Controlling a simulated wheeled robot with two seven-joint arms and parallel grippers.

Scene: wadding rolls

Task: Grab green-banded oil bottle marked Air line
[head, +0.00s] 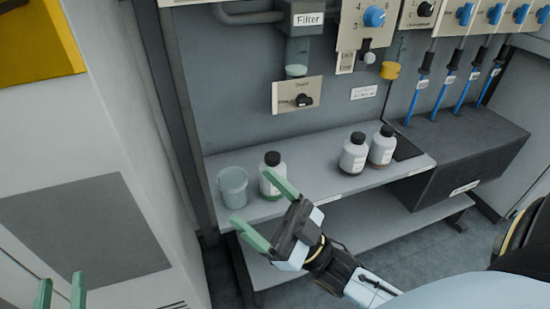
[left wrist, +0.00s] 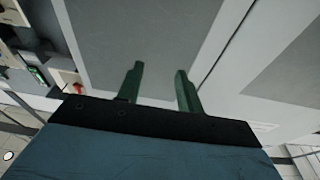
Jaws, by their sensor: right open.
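A white bottle with a black cap and a green band at its base (head: 270,160) stands on the grey shelf (head: 330,183), left of centre in the head view. Its label is too small to read. My right gripper (head: 249,197) is open in front of it, with nothing between its green fingers. My left gripper (head: 61,291) is at the bottom left, away from the shelf. It also shows in the left wrist view (left wrist: 157,82), open and empty.
A grey-white cup (head: 232,188) stands just left of the bottle. Two similar bottles with brownish bases (head: 354,157) (head: 382,149) stand further right on the shelf. A panel with a filter (head: 299,50) and knobs is above. A dark box (head: 465,150) is at the right.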

